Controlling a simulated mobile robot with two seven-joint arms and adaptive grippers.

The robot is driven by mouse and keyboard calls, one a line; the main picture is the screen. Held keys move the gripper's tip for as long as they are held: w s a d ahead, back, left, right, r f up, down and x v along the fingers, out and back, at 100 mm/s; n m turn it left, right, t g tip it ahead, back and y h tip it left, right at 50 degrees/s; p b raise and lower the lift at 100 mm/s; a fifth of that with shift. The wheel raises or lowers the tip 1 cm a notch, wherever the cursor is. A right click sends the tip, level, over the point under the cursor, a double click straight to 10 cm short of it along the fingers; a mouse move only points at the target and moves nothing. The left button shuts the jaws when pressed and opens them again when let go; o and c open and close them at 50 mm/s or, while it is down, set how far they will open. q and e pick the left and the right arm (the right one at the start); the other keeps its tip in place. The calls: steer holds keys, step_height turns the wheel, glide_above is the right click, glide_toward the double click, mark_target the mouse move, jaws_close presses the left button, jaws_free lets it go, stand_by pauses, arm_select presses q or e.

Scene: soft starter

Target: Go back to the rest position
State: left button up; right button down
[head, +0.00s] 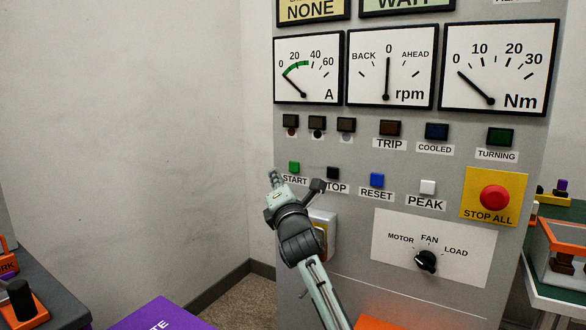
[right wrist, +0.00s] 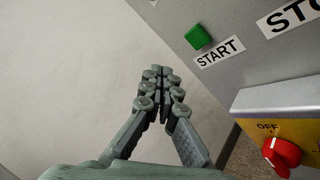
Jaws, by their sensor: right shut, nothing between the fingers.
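My right gripper (head: 275,177) is in front of the left edge of the grey control panel (head: 350,290), just below and left of the green START button (head: 294,167). Its fingers are shut with nothing between them. In the right wrist view the closed fingertips (right wrist: 157,72) point past the panel's edge toward the wall, apart from the green button (right wrist: 198,37). The arm hides part of the STOP label and much of a yellow switch plate (head: 321,240). That plate's red knob (right wrist: 282,152) shows near OFF in the right wrist view. My left gripper is not in view.
The panel carries three gauges, a blue RESET button (head: 377,180), a white PEAK button (head: 428,187), a red STOP ALL button (head: 494,198) and a black selector (head: 426,261). A purple box (head: 160,316) stands low at front left. Bare wall (head: 120,130) lies left.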

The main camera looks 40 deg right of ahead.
stand_by(0.3)
